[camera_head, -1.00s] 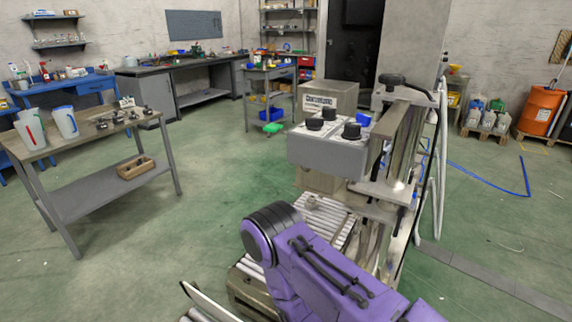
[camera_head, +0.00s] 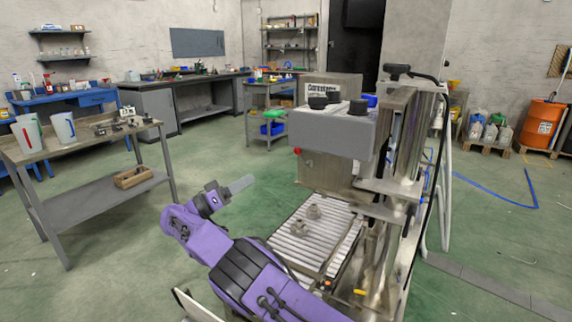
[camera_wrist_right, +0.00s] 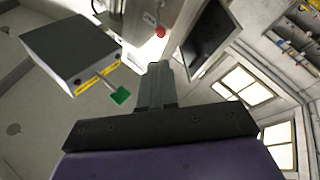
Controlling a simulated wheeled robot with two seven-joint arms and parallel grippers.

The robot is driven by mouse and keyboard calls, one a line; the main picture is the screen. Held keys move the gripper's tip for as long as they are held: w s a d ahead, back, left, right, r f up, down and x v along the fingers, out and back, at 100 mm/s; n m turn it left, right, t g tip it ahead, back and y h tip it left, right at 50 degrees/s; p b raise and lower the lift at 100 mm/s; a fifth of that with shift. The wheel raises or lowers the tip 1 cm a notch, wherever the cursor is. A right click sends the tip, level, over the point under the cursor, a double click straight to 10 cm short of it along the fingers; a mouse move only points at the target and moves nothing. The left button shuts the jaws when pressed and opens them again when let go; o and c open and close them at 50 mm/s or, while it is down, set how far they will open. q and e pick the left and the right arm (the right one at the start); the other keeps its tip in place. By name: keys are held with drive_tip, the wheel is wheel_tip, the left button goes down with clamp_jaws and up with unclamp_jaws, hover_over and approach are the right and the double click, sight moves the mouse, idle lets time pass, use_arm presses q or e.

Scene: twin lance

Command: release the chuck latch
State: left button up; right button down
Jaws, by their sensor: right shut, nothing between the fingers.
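The machine's grey control box (camera_head: 335,133) has black knobs on top and a red button (camera_head: 297,151) on its left side. Below it, small metal fittings (camera_head: 313,212) stand on a roller bed (camera_head: 305,235). I cannot pick out the chuck latch for certain. My right gripper (camera_head: 242,184) is left of the machine and apart from it, pointing right. In the right wrist view its fingers (camera_wrist_right: 158,70) are together and empty. A red button (camera_wrist_right: 160,32) and a green tab (camera_wrist_right: 120,96) on a thin stem show beyond them. My left gripper is not visible.
A metal column (camera_head: 395,145) with hoses rises at the machine's right. A side table (camera_head: 85,145) with jugs and a wooden box (camera_head: 133,177) stands at left. The green floor between that table and the machine is clear.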

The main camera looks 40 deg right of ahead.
drive_tip(key=shift+d, duration=0.1)
drive_tip(key=p, duration=0.3)
approach(296, 152)
drive_tip(key=x, duration=0.7)
drive_tip(key=shift+w+f, duration=0.25)
drive_tip(key=shift+r, duration=0.1)
drive_tip(key=shift+s+r+m, duration=0.15)
drive_tip(key=shift+m, duration=0.25)
drive_tip(key=shift+p, duration=0.35)
